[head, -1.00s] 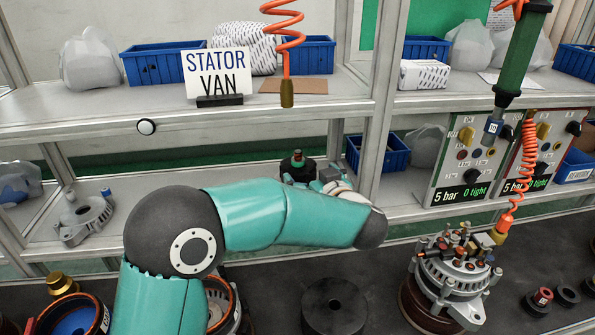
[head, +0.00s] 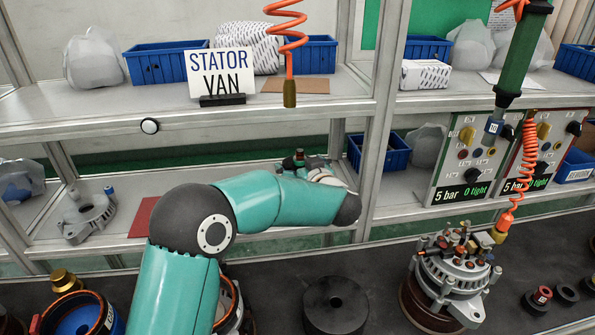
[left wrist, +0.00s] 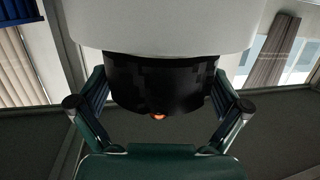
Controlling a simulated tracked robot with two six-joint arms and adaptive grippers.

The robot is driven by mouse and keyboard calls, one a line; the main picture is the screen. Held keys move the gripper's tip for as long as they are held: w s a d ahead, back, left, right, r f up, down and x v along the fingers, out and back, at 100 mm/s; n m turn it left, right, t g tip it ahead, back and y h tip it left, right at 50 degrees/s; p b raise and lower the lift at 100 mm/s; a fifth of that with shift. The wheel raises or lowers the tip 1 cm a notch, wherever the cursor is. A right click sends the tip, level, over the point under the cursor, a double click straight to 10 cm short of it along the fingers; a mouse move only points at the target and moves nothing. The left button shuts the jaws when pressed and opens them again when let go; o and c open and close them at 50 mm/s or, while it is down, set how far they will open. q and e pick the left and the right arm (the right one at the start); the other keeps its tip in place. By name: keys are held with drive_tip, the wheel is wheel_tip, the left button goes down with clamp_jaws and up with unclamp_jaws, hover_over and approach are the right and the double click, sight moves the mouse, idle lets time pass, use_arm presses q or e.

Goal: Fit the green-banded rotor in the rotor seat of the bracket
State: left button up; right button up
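The rotor (head: 299,158) shows small in the head view as a dark round part with a reddish top, at my left gripper (head: 306,167) over the lower shelf. In the left wrist view a black cylinder (left wrist: 160,85) with an orange tip sits between the two fingers, which press close on both sides. Its green band cannot be made out. A grey metal bracket (head: 88,219) lies on the lower shelf at the left; its seat is too small to tell. My left forearm hides part of the shelf and bench. My right gripper is not in view.
An orange-rimmed housing (head: 228,305) is partly behind my arm. A red mat (head: 143,217) lies on the lower shelf. A shelf post (head: 374,170) stands right of my gripper.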

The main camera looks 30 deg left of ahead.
use_arm(q)
drive_tip(key=c, duration=1.3)
drive_tip(key=shift+r, duration=0.35)
drive_tip(key=shift+c, duration=0.5)
drive_tip(key=shift+r, duration=0.1)
